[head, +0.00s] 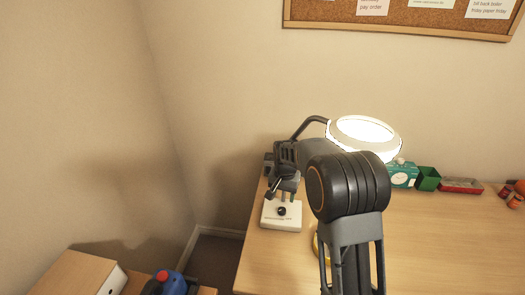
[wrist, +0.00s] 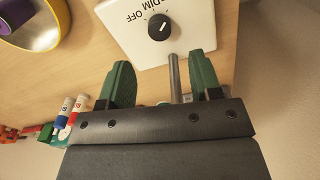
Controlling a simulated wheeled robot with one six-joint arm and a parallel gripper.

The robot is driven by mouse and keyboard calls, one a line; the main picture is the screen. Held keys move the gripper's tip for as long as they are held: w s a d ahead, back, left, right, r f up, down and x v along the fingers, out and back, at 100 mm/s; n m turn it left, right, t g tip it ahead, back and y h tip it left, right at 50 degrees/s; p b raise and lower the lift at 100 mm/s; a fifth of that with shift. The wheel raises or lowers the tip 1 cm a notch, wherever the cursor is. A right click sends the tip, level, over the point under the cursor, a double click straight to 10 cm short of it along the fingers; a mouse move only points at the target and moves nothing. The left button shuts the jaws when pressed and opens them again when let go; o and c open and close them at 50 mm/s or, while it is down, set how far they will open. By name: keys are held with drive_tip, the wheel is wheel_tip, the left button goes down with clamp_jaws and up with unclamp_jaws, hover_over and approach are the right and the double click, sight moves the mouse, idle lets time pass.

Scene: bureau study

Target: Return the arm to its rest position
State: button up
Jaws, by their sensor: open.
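My gripper (head: 287,192) is at the left end of the desk, close to a white dimmer box (head: 274,224) with a black knob. In the wrist view, my gripper's two green fingers (wrist: 160,62) are apart, with nothing held between them. The dimmer box (wrist: 122,30) lies just beyond the fingertips, with its knob (wrist: 159,27) and upside-down "DIM OFF" lettering. A grey metal rod (wrist: 175,75) shows between the fingers; I cannot tell whether it touches either one. My arm is bent, its large dark joint in front of the desk.
A lit lamp (head: 363,132) stands behind my arm. A teal box (head: 403,174), a green holder (head: 428,179) and a red box (head: 461,185) line the desk's back. A yellow round thing (wrist: 56,20) shows at the wrist view's corner. The desk's right front (head: 450,250) is clear.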

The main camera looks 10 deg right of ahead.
drive_tip(key=shift+n, duration=0.3)
drive_tip(key=s+n, duration=0.1)
drive_tip(key=s, duration=0.1)
drive_tip(key=s+f, duration=0.1)
drive_tip(key=shift+s+f+n+g, duration=0.15)
drive_tip(key=shift+s+n+g, duration=0.15)
drive_tip(key=shift+s+n, duration=0.1)
drive_tip(key=s+r+n+t+p, duration=0.1)
drive_tip(key=s+r+t+p, duration=0.1)
drive_tip(key=s+r, duration=0.5)
drive_tip(key=s+r+n+t+p, duration=0.2)
drive_tip(key=s+r, duration=0.5)
drive_tip(key=s, duration=0.5)
drive_tip(key=shift+s+a+r+n, duration=0.25)
drive_tip(key=shift+r+n, duration=0.05)
